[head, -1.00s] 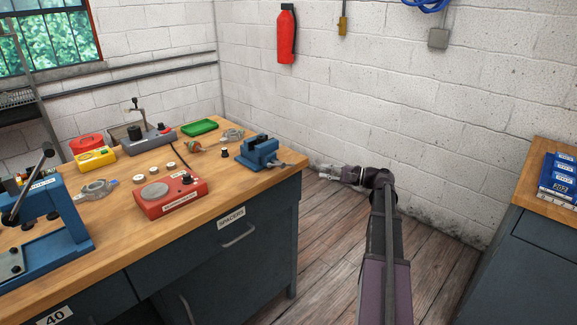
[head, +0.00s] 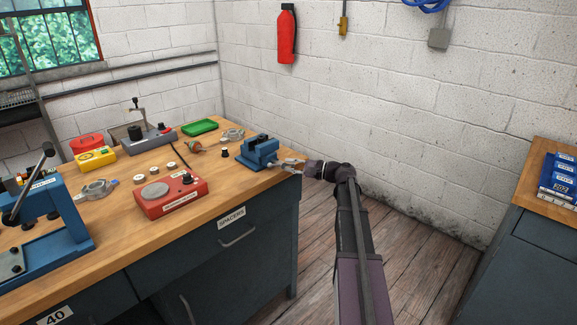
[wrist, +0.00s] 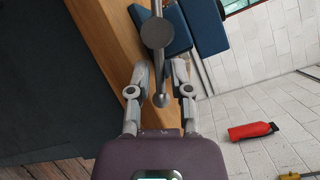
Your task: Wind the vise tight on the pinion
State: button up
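The blue vise (head: 259,153) stands at the right end of the wooden bench. Its screw handle faces my arm; in the wrist view the vise (wrist: 207,25) is at the top and the grey handle (wrist: 160,82) hangs toward me. My gripper (head: 281,165) is at the handle side of the vise. In the wrist view the fingers (wrist: 160,70) are apart, one on each side of the handle, with gaps visible. I cannot make out the pinion in the jaws.
A small black part (head: 225,152) stands left of the vise. A red tester box (head: 171,195), a green tray (head: 200,127) and a blue press (head: 45,220) are also on the bench (head: 120,245). The floor right of the bench is clear.

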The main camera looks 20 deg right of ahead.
jog(key=shift+w+a, duration=0.3)
jog(key=shift+a, duration=0.05)
grip_shut()
jog(key=shift+f, duration=0.1)
jog(key=shift+a+f+m+t+y+b, duration=0.1)
jog(key=shift+f+m+t+y+b, duration=0.25)
jog(key=shift+m+b, duration=0.65)
jog(key=shift+s+a+m+t+b, duration=0.1)
jog(key=shift+m+t+b, duration=0.15)
jog(key=shift+m+b, duration=0.3)
